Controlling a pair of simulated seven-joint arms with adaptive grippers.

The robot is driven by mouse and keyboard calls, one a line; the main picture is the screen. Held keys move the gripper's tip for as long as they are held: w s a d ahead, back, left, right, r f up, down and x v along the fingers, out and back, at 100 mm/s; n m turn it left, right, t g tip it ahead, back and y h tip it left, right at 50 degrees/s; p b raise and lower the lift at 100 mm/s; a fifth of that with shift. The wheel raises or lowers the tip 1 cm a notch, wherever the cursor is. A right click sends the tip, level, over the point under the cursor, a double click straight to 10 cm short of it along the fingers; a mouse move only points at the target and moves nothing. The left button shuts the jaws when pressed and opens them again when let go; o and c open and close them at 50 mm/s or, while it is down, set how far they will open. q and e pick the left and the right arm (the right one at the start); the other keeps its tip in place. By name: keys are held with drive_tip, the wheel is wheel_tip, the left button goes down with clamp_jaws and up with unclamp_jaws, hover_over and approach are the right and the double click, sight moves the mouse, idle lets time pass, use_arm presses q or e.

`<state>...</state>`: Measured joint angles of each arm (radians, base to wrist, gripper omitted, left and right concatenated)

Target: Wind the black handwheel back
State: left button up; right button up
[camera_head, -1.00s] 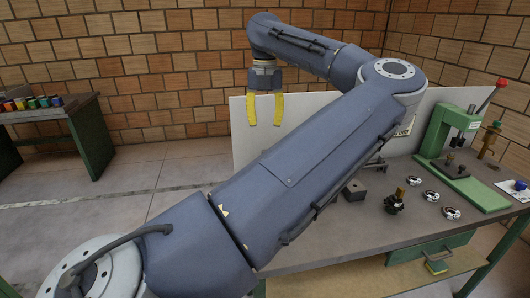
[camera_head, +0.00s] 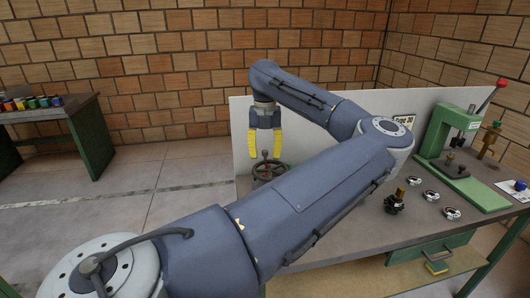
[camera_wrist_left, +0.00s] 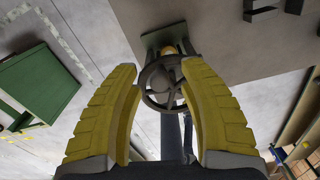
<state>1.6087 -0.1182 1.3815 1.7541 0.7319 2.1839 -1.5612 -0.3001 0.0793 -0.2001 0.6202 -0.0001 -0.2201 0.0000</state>
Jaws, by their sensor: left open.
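The black handwheel (camera_head: 268,168) sits at the left end of the workbench, partly hidden behind my left arm in the head view. In the left wrist view the handwheel (camera_wrist_left: 163,84) shows as a dark spoked ring, with a green plate and a small yellow part behind it. My left gripper (camera_head: 265,151) has yellow fingers pointing down, open, just above the wheel. In the left wrist view the wheel appears between the fingertips of the gripper (camera_wrist_left: 160,70), with no clear contact. My right gripper is in neither view.
A green press (camera_head: 458,150) with a red-knobbed lever stands at the right of the workbench (camera_head: 350,236). A black-and-brass part (camera_head: 395,202) and several round metal parts lie before it. A white panel (camera_head: 239,131) rises behind the bench. A side table (camera_head: 52,112) holds coloured items.

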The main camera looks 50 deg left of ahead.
use_arm(q)
drive_tip(key=shift+c, duration=0.3)
clamp_jaws()
drive_tip(key=shift+s+a+n, duration=0.1)
drive_tip(key=shift+s+n, duration=0.05)
drive_tip(key=shift+n, duration=0.25)
idle(0.3)
